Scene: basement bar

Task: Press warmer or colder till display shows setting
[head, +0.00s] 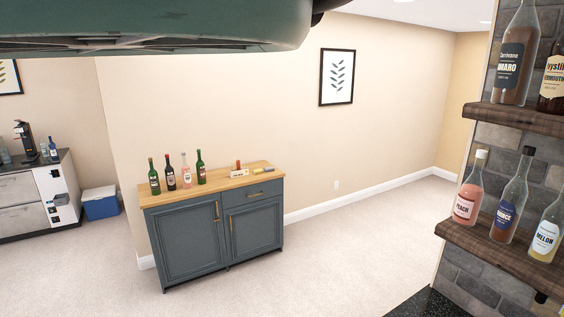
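No display and no warmer or colder buttons can be made out in the head view. A white-fronted unit (57,184) at the far left carries small dark parts on its face, too small to tell what they are. A small card (239,171) with unreadable marks stands on the wooden top of a blue-grey cabinet. My gripper is not in view.
The blue-grey cabinet (190,240) bears several bottles (171,178). A blue cooler (101,207) sits on the floor at left. Shelves with bottles (468,190) are close at right. A dark green shape (150,25) blocks the top. Pale floor (330,265) is clear.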

